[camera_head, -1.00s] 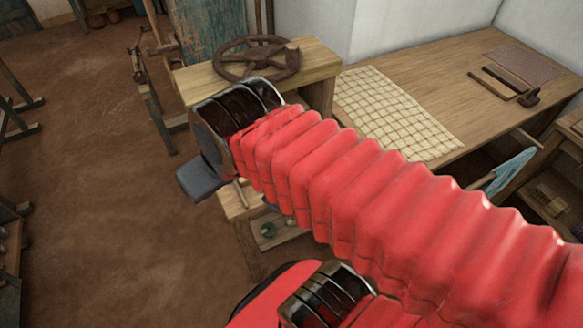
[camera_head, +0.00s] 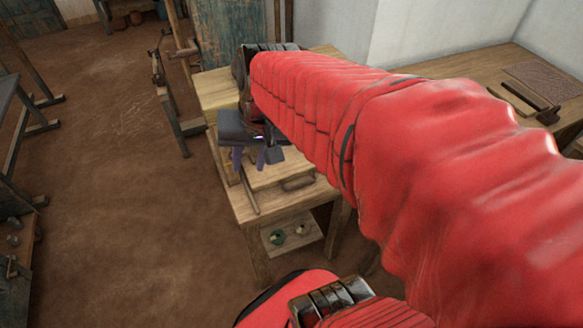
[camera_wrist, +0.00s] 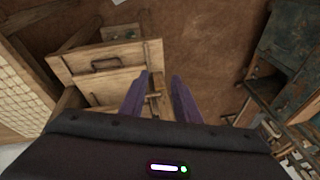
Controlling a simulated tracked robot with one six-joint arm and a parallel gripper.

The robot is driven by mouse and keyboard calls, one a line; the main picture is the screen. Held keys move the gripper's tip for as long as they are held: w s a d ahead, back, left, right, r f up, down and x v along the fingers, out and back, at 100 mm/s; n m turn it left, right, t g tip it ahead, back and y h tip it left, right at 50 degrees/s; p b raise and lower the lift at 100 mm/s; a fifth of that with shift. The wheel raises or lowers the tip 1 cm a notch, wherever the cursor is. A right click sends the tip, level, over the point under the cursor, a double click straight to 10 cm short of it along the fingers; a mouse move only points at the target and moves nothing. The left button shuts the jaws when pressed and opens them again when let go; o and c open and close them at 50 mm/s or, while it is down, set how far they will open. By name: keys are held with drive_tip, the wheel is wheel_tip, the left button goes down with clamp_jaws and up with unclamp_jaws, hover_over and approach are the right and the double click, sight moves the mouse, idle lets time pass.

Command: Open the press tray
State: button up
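In the head view, the wooden press stand (camera_head: 250,210) is partly hidden by my red arm. A wooden panel with a dark bar handle (camera_head: 297,183), which may be the press tray, shows at its upper part. In the wrist view, a pale wooden panel (camera_wrist: 75,66) carries a similar bar handle (camera_wrist: 105,63), left of my fingers. My gripper (camera_wrist: 159,78) has two purple fingers apart with a gap and nothing between them. It also shows in the head view (camera_head: 250,157), above the stand, near the panel. I cannot tell whether it touches anything.
A low shelf (camera_head: 292,236) with small round items is under the stand. A long wooden table (camera_head: 480,75) with tools is at right. A wooden frame (camera_head: 180,120) stands behind left. The brown floor (camera_head: 120,220) at left is mostly clear.

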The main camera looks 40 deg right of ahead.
drive_tip(key=w+d+f+m+g+y, duration=0.1)
drive_tip(key=w+d+f+m, duration=0.1)
drive_tip(key=d+f+m, duration=0.35)
drive_tip(key=w+d+f+m+y, duration=0.1)
drive_tip(key=d+f+m, duration=0.15)
drive_tip(key=d, duration=0.55)
drive_tip(key=m+y, duration=0.1)
drive_tip(key=m, duration=0.6)
hover_over(304, 184)
drive_tip(key=s+d, duration=0.4)
wheel_tip(304, 184, down, 8)
drive_tip(key=shift+w+d+t, duration=0.2)
drive_tip(key=shift+t, duration=0.1)
drive_tip(key=x, duration=1.4)
drive_tip(key=shift+a+r, duration=0.15)
drive_tip(key=shift+a, duration=0.1)
drive_tip(key=shift+c, duration=0.4)
clamp_jaws()
